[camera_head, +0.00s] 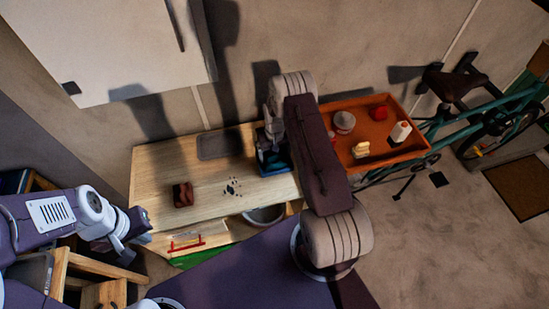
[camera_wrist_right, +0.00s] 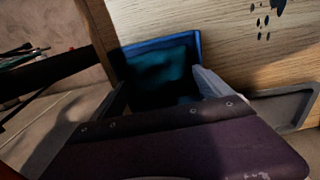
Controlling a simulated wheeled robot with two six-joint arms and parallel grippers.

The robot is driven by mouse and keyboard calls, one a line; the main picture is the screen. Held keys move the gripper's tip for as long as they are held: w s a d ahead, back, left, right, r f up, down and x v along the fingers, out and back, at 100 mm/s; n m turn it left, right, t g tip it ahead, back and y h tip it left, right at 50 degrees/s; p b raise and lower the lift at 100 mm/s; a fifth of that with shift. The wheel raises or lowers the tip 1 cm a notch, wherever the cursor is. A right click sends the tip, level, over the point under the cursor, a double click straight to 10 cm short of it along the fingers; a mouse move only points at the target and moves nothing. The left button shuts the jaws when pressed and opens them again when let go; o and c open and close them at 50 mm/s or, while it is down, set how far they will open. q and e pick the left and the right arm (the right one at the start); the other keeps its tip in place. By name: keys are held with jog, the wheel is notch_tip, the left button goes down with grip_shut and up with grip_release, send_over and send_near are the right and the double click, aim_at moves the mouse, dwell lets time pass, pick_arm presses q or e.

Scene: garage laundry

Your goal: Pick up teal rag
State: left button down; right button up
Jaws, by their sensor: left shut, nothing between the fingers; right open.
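A dark teal rag (camera_wrist_right: 162,72) lies in a blue tray (camera_wrist_right: 160,42) on the wooden worktop, shaded in the right wrist view. In the head view the blue tray (camera_head: 286,168) is partly hidden by my right arm. My right gripper (camera_wrist_right: 163,88) is open over the tray, with one finger on each side of the teal area; I cannot tell whether the fingers touch the rag. It is partly seen in the head view (camera_head: 268,141). My left gripper (camera_head: 136,236) is shut and empty, off the worktop's left front corner.
The worktop (camera_head: 155,160) carries a grey tray (camera_head: 220,144), a red-brown block (camera_head: 183,194) and dark spots (camera_head: 232,187). An orange tray (camera_head: 408,95) with several items stands to the right, beside a bicycle (camera_head: 455,125). A white cabinet (camera_head: 110,45) hangs above.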

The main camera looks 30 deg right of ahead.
aim_at(275, 160)
jog(key=shift+f, duration=0.15)
jog(key=c, duration=1.2)
jog(key=shift+o, duration=0.2)
jog(key=shift+s+r+b, duration=0.4)
jog(key=shift+r+b, duration=0.1)
jog(key=shift+b, duration=0.05)
notch_tip(275, 160, up, 6)
jog(key=shift+s+a+r+b, duration=0.1)
jog(key=shift+s+a+b, duration=0.05)
jog(key=shift+b, duration=0.6)
jog(key=s+a+b, duration=0.4)
jog(key=s, duration=1.4)
jog(key=shift+s+a, duration=0.2)
